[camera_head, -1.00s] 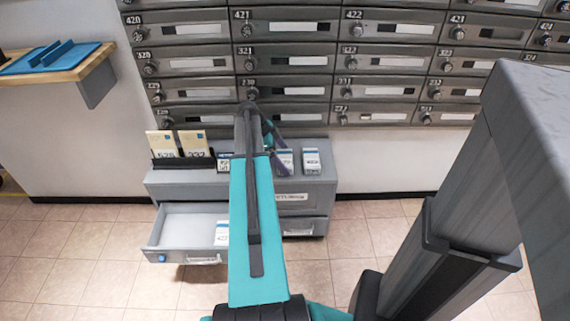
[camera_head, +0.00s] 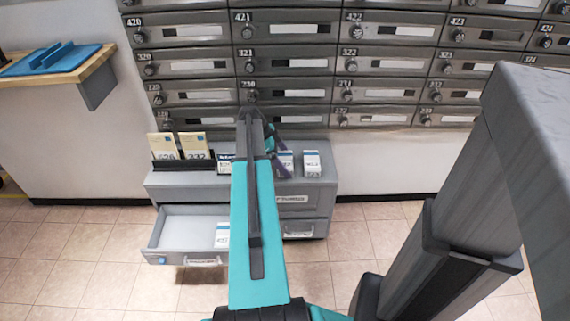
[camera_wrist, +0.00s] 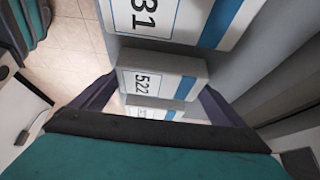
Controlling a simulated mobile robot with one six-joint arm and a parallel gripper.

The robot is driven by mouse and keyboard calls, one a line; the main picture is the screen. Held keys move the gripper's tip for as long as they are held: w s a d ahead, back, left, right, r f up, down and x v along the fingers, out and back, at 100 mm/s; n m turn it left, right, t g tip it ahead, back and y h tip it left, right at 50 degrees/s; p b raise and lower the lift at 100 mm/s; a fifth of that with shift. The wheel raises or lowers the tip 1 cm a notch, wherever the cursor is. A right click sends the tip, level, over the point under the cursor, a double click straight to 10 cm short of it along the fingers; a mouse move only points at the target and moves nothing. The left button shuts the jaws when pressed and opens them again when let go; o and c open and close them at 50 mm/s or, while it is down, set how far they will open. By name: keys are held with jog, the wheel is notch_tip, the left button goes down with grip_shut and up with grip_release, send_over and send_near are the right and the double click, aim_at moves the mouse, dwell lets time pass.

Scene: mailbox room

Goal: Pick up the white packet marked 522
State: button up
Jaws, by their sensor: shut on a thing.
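The white packet marked 522 (camera_wrist: 160,80) has a blue stripe and is between the two dark purple fingers of my gripper (camera_wrist: 158,92) in the wrist view. My gripper is shut on it, with a finger at each side. In the head view my gripper (camera_head: 281,160) is over the top of the grey cabinet, beside a white packet (camera_head: 286,157) partly covered by the fingers. Whether the packet is clear of the cabinet top cannot be told.
Another white packet ending in 31 (camera_wrist: 165,18) is close by. The grey cabinet (camera_head: 190,182) also bears two cream cards (camera_head: 193,146) in a dark rack. Its open drawer (camera_head: 180,236) holds a white packet (camera_head: 222,234). Mailboxes (camera_head: 290,63) line the wall behind.

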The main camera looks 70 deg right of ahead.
aim_at(285, 160)
jog(key=shift+r, duration=0.15)
notch_tip(285, 160, up, 10)
jog(key=shift+f+p, duration=0.1)
jog(key=shift+p, duration=0.85)
